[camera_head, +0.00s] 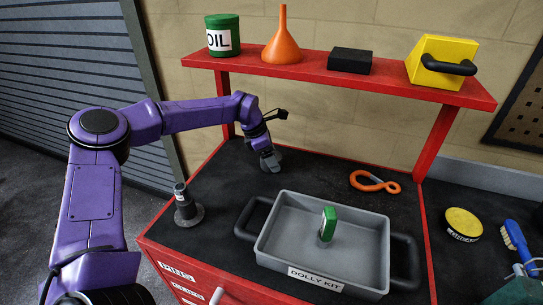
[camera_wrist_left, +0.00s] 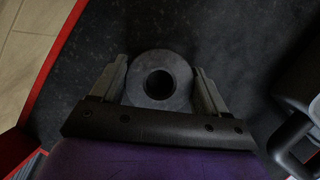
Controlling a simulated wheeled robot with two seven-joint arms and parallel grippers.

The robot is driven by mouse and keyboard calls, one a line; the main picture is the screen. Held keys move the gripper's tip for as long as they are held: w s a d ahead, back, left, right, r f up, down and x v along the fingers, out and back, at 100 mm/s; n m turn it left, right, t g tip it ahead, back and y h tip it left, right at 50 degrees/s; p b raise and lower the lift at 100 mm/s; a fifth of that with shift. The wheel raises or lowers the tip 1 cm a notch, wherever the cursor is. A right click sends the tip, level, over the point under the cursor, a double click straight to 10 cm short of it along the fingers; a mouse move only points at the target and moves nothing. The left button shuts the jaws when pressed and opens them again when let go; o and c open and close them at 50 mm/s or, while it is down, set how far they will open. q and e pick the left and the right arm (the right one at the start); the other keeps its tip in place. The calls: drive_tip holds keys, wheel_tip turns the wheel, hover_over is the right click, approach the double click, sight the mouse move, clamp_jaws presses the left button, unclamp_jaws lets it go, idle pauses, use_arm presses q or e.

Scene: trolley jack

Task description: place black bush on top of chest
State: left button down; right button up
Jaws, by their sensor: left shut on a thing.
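My left gripper (camera_head: 268,158) is above the back left of the black chest top (camera_head: 225,190), behind the grey tray. In the left wrist view the left gripper (camera_wrist_left: 161,90) is shut on the black bush (camera_wrist_left: 180,82), a thick dark ring with a round hole facing the camera. One finger lies on each side of it. In the head view the bush is hard to tell from the dark fingers. I cannot tell whether it touches the top. My right gripper is not in view.
The grey dolly kit tray (camera_head: 375,240) holds a green and white box (camera_head: 327,224). A dark flanged post (camera_head: 187,207) stands at the left edge and an orange hook (camera_head: 374,182) lies behind the tray. A red shelf (camera_head: 310,72) spans the back.

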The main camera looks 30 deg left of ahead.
use_arm(q)
unclamp_jaws()
drive_tip(key=shift+r+p, duration=0.3)
drive_tip(key=shift+p, duration=0.05)
drive_tip(key=b+v, duration=0.2)
drive_tip(key=v, duration=0.3)
drive_tip(key=shift+a+f, duration=0.1)
drive_tip(key=shift+a, duration=0.05)
drive_tip(key=s+a+b, duration=0.3)
drive_tip(key=s+a, duration=0.4)
drive_tip(key=a, duration=0.1)
drive_tip(key=shift+s+f, duration=0.15)
drive_tip(key=shift+s, duration=0.15)
drive_tip(key=shift+s+a, duration=0.25)
drive_tip(key=shift+s, duration=0.15)
drive_tip(key=shift+w, duration=0.1)
